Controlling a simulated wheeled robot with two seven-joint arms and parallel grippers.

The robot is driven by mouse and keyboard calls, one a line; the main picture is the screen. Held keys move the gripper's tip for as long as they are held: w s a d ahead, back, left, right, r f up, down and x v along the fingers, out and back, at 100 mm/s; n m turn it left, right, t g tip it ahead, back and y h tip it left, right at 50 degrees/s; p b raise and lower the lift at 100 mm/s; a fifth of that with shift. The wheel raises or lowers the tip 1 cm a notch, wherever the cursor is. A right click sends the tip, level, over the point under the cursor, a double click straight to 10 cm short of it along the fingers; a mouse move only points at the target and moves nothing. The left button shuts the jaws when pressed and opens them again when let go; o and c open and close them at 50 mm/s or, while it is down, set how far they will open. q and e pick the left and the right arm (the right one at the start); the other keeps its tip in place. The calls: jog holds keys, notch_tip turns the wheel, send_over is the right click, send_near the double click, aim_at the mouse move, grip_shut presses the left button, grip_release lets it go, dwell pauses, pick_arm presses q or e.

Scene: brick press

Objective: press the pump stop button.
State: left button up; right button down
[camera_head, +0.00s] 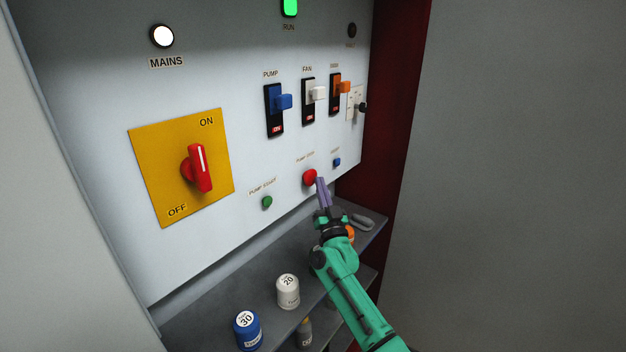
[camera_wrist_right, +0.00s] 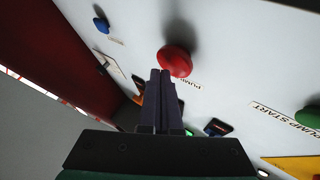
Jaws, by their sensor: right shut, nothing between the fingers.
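The pump stop button is a red round knob (camera_head: 309,177) low on the white panel, with a partly legible label above it. My right gripper (camera_head: 321,183) is shut and empty, its fingertips just right of the red button in the head view. In the right wrist view the red button (camera_wrist_right: 175,61) lies just beyond the shut fingertips (camera_wrist_right: 160,72). I cannot tell whether they touch. The green pump start button (camera_head: 267,202) is to the left of the red one. My left gripper is not in view.
A small blue button (camera_head: 337,162) is to the right. Blue, white and orange switches (camera_head: 283,101) project above. A red rotary handle (camera_head: 198,168) sits on a yellow plate. A shelf (camera_head: 245,277) below holds a blue canister (camera_head: 247,331) and a white canister (camera_head: 287,291).

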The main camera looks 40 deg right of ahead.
jog(key=shift+w+a, duration=0.15)
jog(key=shift+w, duration=0.35)
dwell(0.4)
jog(key=shift+s+d+p, duration=0.25)
jog(key=shift+s+p, duration=0.1)
jog(key=shift+s, duration=0.55)
jog(key=s, duration=0.1)
jog(key=s+d+p, duration=0.1)
jog(key=s, duration=0.1)
jog(key=s+p, duration=0.1)
jog(key=shift+s+d, duration=0.25)
jog(key=shift+s, duration=0.15)
jog(key=shift+f, duration=0.1)
dwell(0.5)
